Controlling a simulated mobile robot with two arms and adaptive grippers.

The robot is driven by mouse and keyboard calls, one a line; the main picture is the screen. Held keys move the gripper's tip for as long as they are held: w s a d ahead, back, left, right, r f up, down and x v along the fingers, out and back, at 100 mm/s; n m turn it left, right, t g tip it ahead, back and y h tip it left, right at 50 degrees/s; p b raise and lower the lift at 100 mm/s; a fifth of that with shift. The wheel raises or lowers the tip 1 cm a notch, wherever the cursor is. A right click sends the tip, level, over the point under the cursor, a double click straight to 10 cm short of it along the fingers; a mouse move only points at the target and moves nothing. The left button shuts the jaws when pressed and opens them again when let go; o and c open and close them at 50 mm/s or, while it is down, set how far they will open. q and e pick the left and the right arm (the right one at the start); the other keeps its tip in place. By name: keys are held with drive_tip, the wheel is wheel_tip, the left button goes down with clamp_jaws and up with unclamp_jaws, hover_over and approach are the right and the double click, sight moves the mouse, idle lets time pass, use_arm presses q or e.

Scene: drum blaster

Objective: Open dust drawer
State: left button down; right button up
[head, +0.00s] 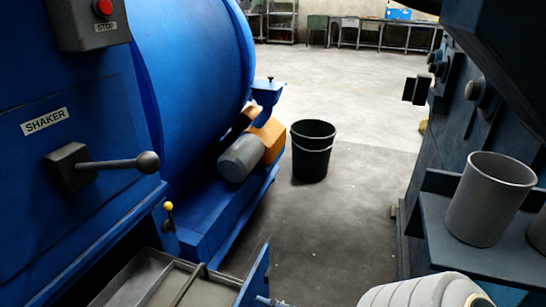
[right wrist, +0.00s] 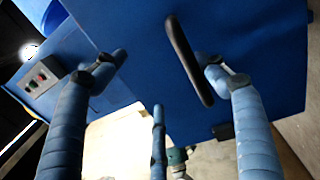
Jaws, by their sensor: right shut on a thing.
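The dust drawer (head: 192,276) shows at the bottom of the head view as a grey metal tray below the big blue machine. It stands out from the machine, so its inside is visible. Its blue front plate (head: 254,274) is at the tray's right end. In the right wrist view, a dark bar handle (right wrist: 188,60) is fixed to a large blue panel (right wrist: 250,45). My right gripper (right wrist: 163,57) has its fingers on either side of the handle and is shut on it. The exact contact is hard to see. My left gripper is not in view.
A shaker lever (head: 115,163) and a small yellow-knobbed lever (head: 168,212) stick out above the drawer. A black bucket (head: 312,155) stands on the open floor. A dark machine with a grey cup (head: 488,200) on its shelf stands at the right.

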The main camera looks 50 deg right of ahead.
drive_tip(key=shift+s+d+r, duration=0.35)
drive_tip(key=shift+s+r, duration=0.05)
drive_tip(key=shift+s, duration=0.25)
drive_tip(key=shift+c, duration=0.4)
drive_tip(key=shift+v, duration=0.9)
drive_tip(key=shift+c, duration=0.3)
drive_tip(key=shift+s, duration=0.25)
drive_tip(key=c, duration=0.3)
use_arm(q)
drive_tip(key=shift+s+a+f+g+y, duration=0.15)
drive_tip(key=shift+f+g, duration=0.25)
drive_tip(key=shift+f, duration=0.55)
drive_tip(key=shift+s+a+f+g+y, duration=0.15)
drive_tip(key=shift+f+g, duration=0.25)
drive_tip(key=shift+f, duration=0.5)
use_arm(e)
drive_tip(key=shift+a+f, duration=0.1)
drive_tip(key=shift+f, duration=0.15)
